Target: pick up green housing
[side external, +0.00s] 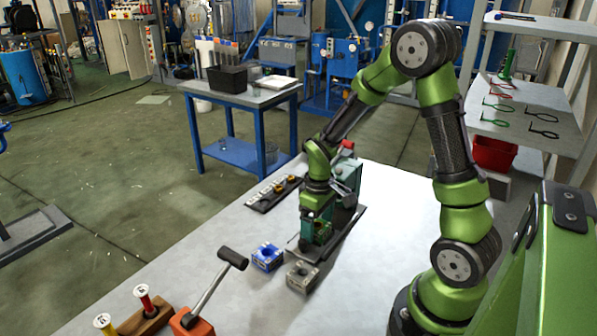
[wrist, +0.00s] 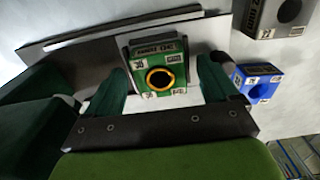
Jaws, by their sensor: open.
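The green housing (wrist: 159,68) is a small green block with a dark round hole ringed in yellow and white labels on its faces. In the wrist view it sits between the two green fingers of my gripper (wrist: 162,85), with a gap visible on each side. My gripper is open around it. In the side external view my gripper (side external: 314,240) points down at the green housing (side external: 322,232), which stands on a grey plate at the foot of a green machine. The fingers partly hide the housing there.
A blue housing (side external: 267,257) and a grey housing (side external: 303,277) stand close by on the white table (side external: 215,262). The green machine (side external: 346,178) rises right behind my gripper. A black-handled lever (side external: 217,285) on an orange base stands at the front left.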

